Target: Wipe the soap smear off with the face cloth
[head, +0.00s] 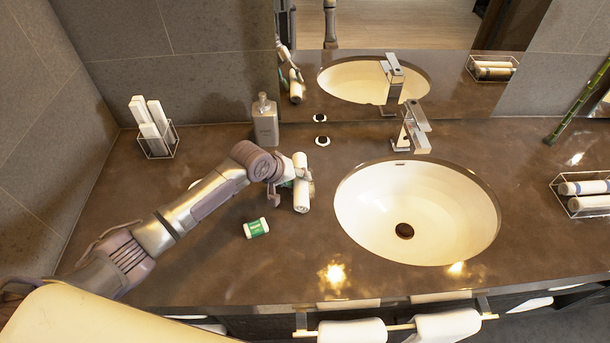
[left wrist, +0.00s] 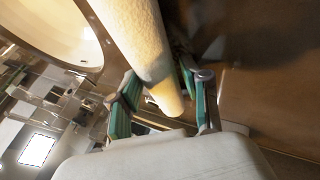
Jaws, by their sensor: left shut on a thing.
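The face cloth (head: 301,186) is a white roll. My left gripper (head: 288,186) is shut on it, over the counter just left of the basin. In the left wrist view the cloth (left wrist: 145,45) passes between the two green-padded fingers of the gripper (left wrist: 163,100). I cannot tell whether the cloth touches the counter. A small whitish patch (head: 194,184) shows behind my left arm, mostly hidden; I cannot tell whether it is the soap smear. No other smear is clear. My right gripper is not in view.
The basin (head: 418,240) and faucet (head: 412,128) are to the right. A soap dispenser (head: 265,121) stands behind the gripper. A green-and-white small box (head: 256,228) lies in front. A wire holder (head: 157,142) is at the back left.

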